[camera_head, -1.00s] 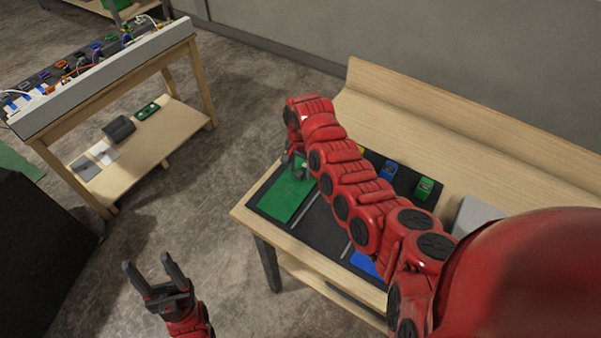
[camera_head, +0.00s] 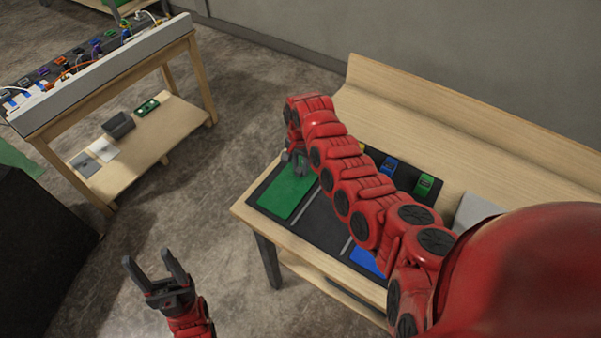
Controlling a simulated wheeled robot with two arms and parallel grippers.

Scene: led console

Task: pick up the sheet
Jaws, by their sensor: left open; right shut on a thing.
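A flat green sheet (camera_head: 286,196) lies on the left part of the black mat (camera_head: 324,226) on the right-hand table. My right arm reaches across the table from the right and hides part of the mat. My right gripper (camera_head: 297,165) is at the far end of the green sheet and appears shut on it; the arm partly hides the grip. The sheet looks flat, and I cannot tell whether it is lifted at all. My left gripper (camera_head: 148,259) is open and empty over the floor, left of the table.
A blue block (camera_head: 389,168) and a green block (camera_head: 424,186) stand at the mat's back. A blue sheet (camera_head: 366,261) lies on the mat, partly hidden. A wooden stand (camera_head: 150,150) at the left holds a console with cables. Open floor lies between the stand and table.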

